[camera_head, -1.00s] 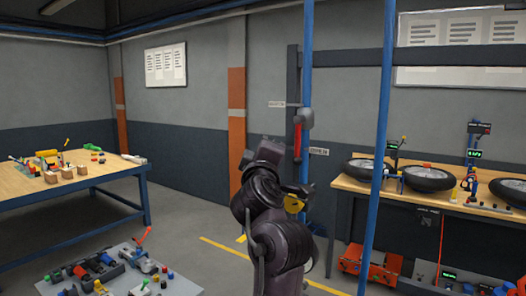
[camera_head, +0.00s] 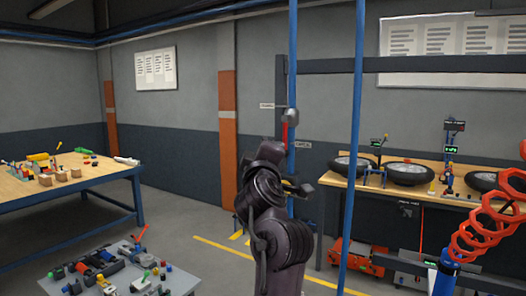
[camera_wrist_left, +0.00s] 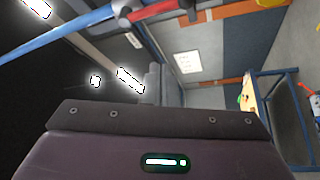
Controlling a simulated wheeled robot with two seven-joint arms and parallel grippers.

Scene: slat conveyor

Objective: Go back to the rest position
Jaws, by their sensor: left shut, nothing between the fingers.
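My left arm rises from the bottom middle of the head view. Its gripper (camera_head: 306,188) shows small and dark at the wrist, pointing right, shut with nothing seen in it. The left wrist view shows the dark housing (camera_wrist_left: 165,150) with a green-lit display, but not the fingertips. My right gripper is in neither view.
A red-handled hammer (camera_head: 286,130) hangs beside a blue post (camera_head: 292,60), behind my arm. A workbench (camera_head: 95,180) stands left, a grey table (camera_head: 115,285) front left, a wheel bench (camera_head: 335,176) right. A red coiled hose (camera_head: 470,235) hangs front right.

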